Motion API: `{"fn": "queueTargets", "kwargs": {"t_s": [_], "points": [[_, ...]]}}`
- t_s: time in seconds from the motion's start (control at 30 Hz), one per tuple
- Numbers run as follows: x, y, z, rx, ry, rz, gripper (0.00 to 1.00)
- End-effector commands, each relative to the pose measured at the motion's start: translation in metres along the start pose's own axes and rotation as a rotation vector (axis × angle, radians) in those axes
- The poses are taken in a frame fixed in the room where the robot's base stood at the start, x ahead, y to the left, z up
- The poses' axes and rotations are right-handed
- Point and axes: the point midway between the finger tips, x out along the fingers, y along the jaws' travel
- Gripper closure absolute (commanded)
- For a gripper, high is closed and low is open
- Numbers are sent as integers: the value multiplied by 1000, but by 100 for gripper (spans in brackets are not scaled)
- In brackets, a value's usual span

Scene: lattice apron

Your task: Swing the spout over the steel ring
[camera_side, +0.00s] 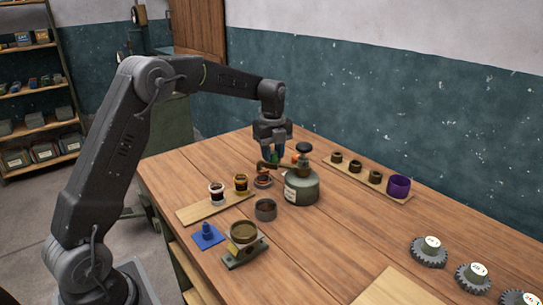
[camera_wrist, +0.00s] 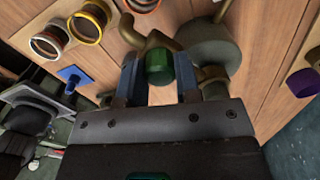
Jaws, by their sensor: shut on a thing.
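My gripper (camera_side: 274,155) is shut on a green knob (camera_wrist: 158,66), with a jaw on either side of it in the wrist view. The brass spout (camera_wrist: 150,40) curves beside the knob, from a grey-green canister (camera_side: 301,188). The spout's free end points left in the side view, near a copper-rimmed pot (camera_side: 263,182). In the wrist view this end lies between the copper (camera_wrist: 140,4) and yellow rims. The pale silvery ring (camera_side: 216,188), seemingly the steel ring, tops a dark jar farther left; it also shows in the wrist view (camera_wrist: 48,41). The spout end is apart from it.
A yellow-rimmed jar (camera_side: 240,182) stands between the silvery ring and the copper-rimmed pot. A grey cup (camera_side: 265,210) stands in front of the canister. A blue pad (camera_side: 207,238) and a brass-coloured round piece (camera_side: 243,232) are nearer. A purple cup (camera_side: 399,186) stands right.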

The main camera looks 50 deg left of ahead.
Motion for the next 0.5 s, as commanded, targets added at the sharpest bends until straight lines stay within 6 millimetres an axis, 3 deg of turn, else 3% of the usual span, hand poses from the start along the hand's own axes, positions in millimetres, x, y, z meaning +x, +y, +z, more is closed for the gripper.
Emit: {"fn": "queueTargets", "kwargs": {"t_s": [0.5], "points": [[-2, -14, 11, 200, -1, -3, 100]]}}
